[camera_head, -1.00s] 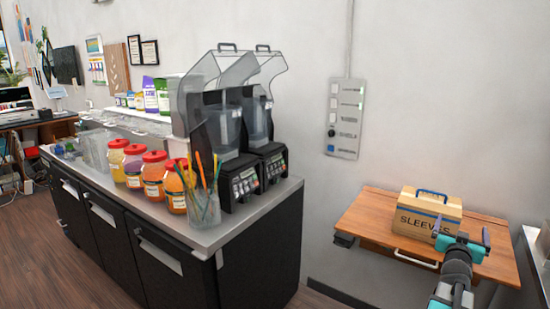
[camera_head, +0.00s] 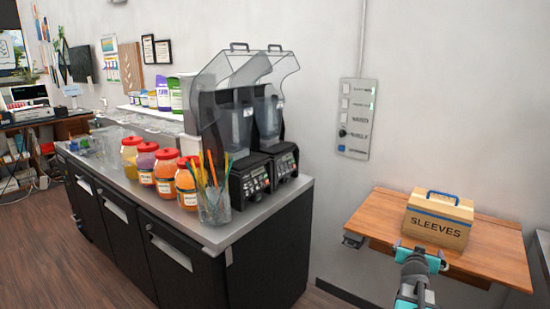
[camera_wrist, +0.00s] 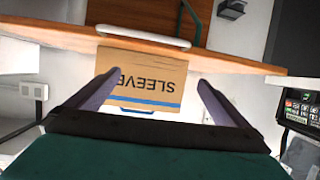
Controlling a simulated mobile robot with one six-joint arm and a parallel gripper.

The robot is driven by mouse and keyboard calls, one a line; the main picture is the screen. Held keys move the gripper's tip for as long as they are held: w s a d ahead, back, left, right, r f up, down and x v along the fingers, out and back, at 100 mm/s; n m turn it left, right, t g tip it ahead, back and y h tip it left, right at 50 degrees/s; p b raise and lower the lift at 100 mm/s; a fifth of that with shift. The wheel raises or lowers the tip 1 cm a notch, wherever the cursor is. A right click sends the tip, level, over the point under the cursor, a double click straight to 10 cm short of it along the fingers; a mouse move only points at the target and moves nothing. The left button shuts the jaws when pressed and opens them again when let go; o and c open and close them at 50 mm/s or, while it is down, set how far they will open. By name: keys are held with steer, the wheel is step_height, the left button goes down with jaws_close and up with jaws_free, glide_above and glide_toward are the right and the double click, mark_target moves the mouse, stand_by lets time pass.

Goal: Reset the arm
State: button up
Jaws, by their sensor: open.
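My gripper (camera_head: 421,254) is at the lower right of the head view, in front of a wooden wall shelf (camera_head: 385,215). In the wrist view my gripper (camera_wrist: 155,92) shows two fingers spread wide apart with nothing held between them. A cardboard box marked SLEEVES (camera_head: 440,222), with a blue handle on top, stands on the shelf just beyond the gripper. The box (camera_wrist: 142,75) appears upside down between the fingers in the wrist view, apart from them as far as I can tell.
A dark counter (camera_head: 185,270) stands left, bearing two blenders (camera_head: 262,130), several red-lidded jars (camera_head: 165,172) and a cup of straws (camera_head: 214,205). A switch panel (camera_head: 356,118) is on the wall. A white surface (camera_head: 543,250) edges in at far right. Floor between counter and shelf looks clear.

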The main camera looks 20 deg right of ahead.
steer(key=w+a+f+n+g+y, duration=0.1)
steer(key=w+a+f+y, duration=0.1)
steer(key=a+f, duration=0.6)
steer(key=w+a+f+n+g+y, duration=0.1)
steer(key=w+a+f+n+y, duration=0.2)
steer(key=a, duration=0.9)
steer(key=w+a+f+g+y, duration=0.1)
steer(key=w+a+f+y, duration=0.1)
steer(key=a+f, duration=0.65)
steer(key=s+a+f+n+g+y, duration=0.1)
steer(key=s+a+f+n+g, duration=0.2)
steer(key=a, duration=0.7)
steer(key=s+a+f+n+g+y, duration=0.1)
steer(key=s+a+f+y, duration=0.2)
steer(key=a, duration=0.6)
steer(key=s+a+f+n+g, duration=0.2)
steer(key=s+a, duration=0.3)
steer(key=a, duration=0.5)
steer(key=s+f+g+b, duration=0.4)
steer(key=s+f+g, duration=0.2)
steer(key=s+f, duration=1.6)
steer(key=s, duration=0.4)
steer(key=shift+d+f, duration=0.15)
steer(key=shift+f, duration=0.1)
